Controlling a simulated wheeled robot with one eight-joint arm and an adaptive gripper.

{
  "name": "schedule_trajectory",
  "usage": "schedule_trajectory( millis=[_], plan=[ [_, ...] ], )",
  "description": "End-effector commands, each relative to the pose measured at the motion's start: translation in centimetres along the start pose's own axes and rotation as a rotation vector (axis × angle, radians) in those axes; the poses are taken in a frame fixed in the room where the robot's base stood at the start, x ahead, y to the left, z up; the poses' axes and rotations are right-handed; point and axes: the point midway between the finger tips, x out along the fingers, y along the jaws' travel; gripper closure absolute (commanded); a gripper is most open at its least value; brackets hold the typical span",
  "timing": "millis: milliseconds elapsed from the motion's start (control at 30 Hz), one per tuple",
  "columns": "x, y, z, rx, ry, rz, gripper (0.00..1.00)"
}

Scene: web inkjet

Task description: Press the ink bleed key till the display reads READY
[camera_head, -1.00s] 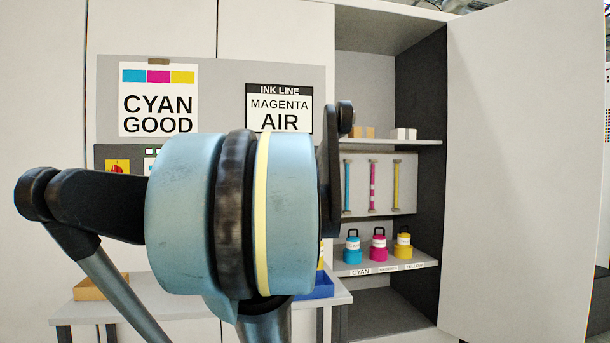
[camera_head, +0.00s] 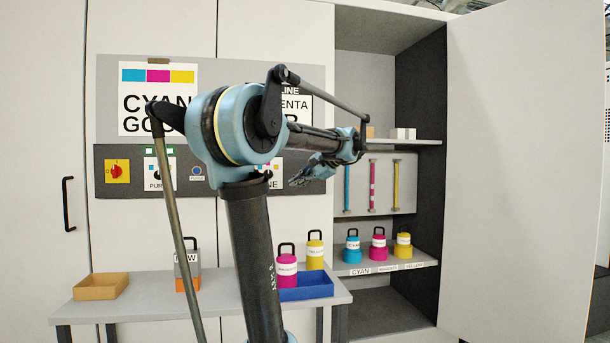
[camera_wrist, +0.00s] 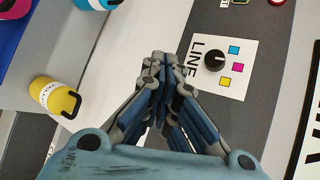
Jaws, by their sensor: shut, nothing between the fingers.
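The display (camera_head: 297,105) is a white card-like screen on the grey panel, partly hidden by my arm. Only "LINE", "ENTA" and part of an "R" show. Its edge also shows at the right of the wrist view (camera_wrist: 308,120). I cannot make out a key labelled ink bleed. A small round button with a blue ring (camera_head: 197,171) sits on the dark control strip. A red-rimmed round part (camera_wrist: 277,2) is cut off at the top of the wrist view. My gripper (camera_head: 297,180) is shut and empty, in front of the strip near the LINE selector knob (camera_wrist: 214,61).
The dark strip (camera_head: 225,187) also bears a red switch (camera_head: 117,171). Below is a table (camera_head: 140,309) with a wooden tray (camera_head: 100,287), a blue tray (camera_head: 318,287), and magenta (camera_head: 287,271) and yellow (camera_head: 315,254) canisters. An open cabinet door (camera_head: 530,170) stands at right.

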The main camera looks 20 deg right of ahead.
Motion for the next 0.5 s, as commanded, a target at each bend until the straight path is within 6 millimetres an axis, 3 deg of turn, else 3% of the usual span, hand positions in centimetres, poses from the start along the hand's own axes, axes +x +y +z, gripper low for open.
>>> schedule_trajectory(
  millis=[33,200,500],
  plan=[
    [-1.1,-0.8,-1.3,0.022,0.01,-0.026,1.0],
    [-3.5,-2.6,-3.9,0.07,0.027,-0.091,1.0],
    [-4.6,-3.4,-4.9,0.091,0.033,-0.121,1.0]
  ],
)
